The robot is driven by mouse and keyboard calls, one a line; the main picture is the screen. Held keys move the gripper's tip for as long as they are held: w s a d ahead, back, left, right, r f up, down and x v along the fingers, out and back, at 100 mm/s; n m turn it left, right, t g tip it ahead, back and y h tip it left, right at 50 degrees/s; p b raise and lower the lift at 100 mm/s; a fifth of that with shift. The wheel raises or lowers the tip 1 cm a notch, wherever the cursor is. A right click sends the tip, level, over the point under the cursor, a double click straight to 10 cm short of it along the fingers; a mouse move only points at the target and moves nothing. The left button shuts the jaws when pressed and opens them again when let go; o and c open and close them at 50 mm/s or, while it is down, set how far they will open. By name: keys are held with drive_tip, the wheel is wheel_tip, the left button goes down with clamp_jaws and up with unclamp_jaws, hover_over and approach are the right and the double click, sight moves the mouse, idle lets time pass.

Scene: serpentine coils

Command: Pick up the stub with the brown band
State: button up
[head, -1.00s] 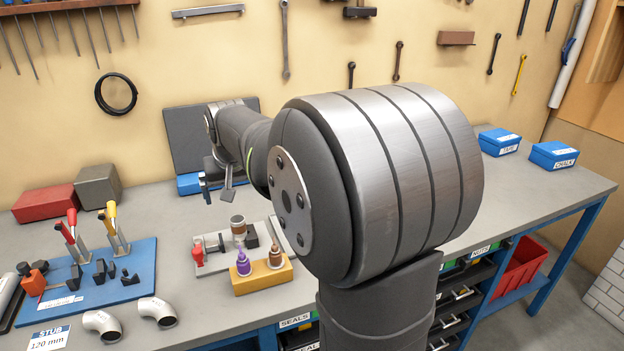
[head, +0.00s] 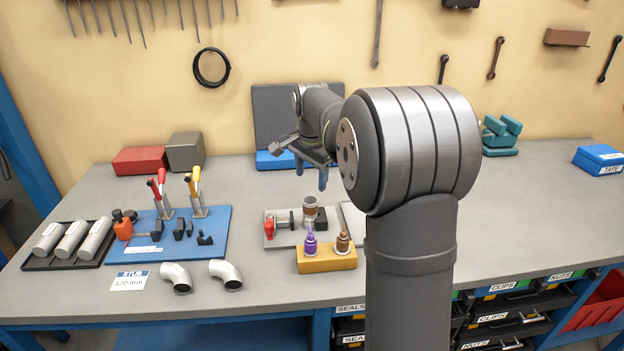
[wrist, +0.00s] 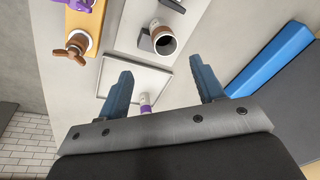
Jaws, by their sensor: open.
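The stub with the brown band (head: 309,208) is a short metal tube standing upright in a small fixture on a grey plate (head: 284,240). In the wrist view the stub (wrist: 163,38) shows its open dark end and brown band, just beyond my fingertips. My gripper (head: 311,184) is open and empty, its blue fingers pointing down above and behind the stub. In the wrist view my gripper (wrist: 160,66) has both fingers apart, with nothing between them touching. A stub with a purple band (wrist: 145,104) lies in a pale tray (wrist: 118,69), partly hidden by my gripper.
A blue board (head: 160,255) with clamps is to the left. A blue box edge (head: 275,160) lies behind. Bench at far right is mostly clear.

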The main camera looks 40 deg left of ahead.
sight(310, 206)
drive_tip(key=f+m, duration=0.2)
drive_tip(key=f, duration=0.2)
drive_tip(key=w+a+f+m+g+h, duration=0.1)
drive_tip(key=f+m, duration=0.2)
drive_tip(key=f, duration=0.1)
drive_tip(key=w+a+f+m, duration=0.1)
drive_tip(key=f+m, duration=0.2)
drive_tip(key=f, duration=0.1)
drive_tip(key=shift+w+f, duration=0.15)
drive_tip(key=shift+f, duration=0.2)
idle(0.4)
drive_tip(key=c, duration=1.3)
drive_tip(key=shift+r, duration=3.55)
